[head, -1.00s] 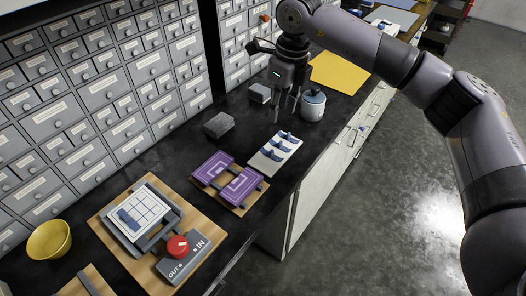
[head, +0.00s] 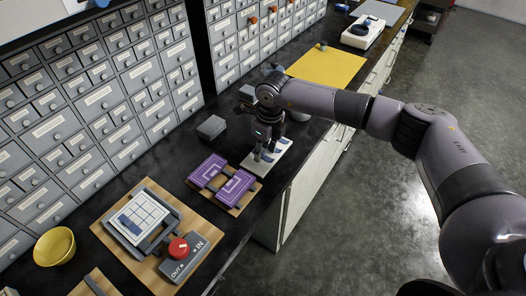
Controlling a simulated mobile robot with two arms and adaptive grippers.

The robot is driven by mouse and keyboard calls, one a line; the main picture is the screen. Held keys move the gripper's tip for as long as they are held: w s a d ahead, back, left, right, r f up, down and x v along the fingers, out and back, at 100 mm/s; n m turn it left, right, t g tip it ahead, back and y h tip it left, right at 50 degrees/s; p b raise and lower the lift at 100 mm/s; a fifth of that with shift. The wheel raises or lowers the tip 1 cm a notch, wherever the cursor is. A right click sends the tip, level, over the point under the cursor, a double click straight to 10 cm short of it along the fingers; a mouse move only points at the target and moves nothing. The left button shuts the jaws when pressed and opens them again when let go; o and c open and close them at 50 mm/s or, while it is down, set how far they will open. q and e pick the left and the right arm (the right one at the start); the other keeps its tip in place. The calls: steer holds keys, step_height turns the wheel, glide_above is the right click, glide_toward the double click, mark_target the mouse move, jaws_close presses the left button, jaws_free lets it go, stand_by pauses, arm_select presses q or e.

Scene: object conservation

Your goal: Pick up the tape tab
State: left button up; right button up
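The tape tabs are small dark blue pieces on a white plate (head: 281,163) on the black counter. One tab (head: 281,142) shows at the plate's right side; the others are partly hidden. My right gripper (head: 263,158) points down over the plate's left part, with its fingertips at or just above the tabs. Its fingers look close together, and I cannot tell whether a tab is between them. My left gripper is not in view.
Purple patterned pieces (head: 237,185) lie on a wooden board beside the plate. A grey block (head: 211,127) stands behind. A gridded white card (head: 138,218), a red knob (head: 178,248) and a yellow bowl (head: 55,246) are at left. Drawer cabinets (head: 90,110) line the back.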

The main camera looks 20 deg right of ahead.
steer(key=shift+f, duration=0.15)
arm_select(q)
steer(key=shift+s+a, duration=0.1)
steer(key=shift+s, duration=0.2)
arm_select(e)
steer(key=shift+c, duration=0.6)
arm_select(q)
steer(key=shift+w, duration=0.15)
arm_select(e)
steer(key=c, duration=0.7)
